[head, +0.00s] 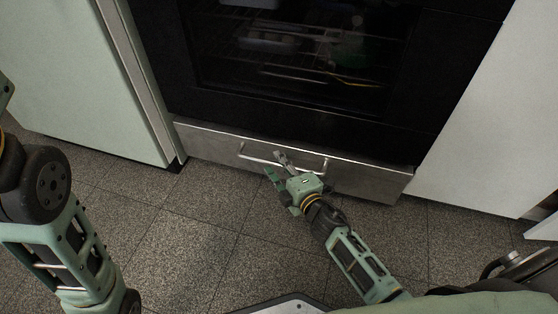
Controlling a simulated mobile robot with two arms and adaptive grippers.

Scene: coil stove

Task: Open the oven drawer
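The oven drawer (375,183) is a grey metal panel under the black oven door. It looks shut, flush with the cabinets beside it. Its bar handle (256,160) runs across the middle of its front. My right gripper (275,164) is at the handle, with its fingers apart. One finger overlaps the bar in the picture; whether it touches the bar, I cannot tell.
The dark glass oven door (300,60) is closed above the drawer, with racks visible inside. A pale green cabinet (80,80) stands left and a pale cabinet (495,130) right. The speckled tile floor (190,240) in front of the drawer is clear apart from my arms.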

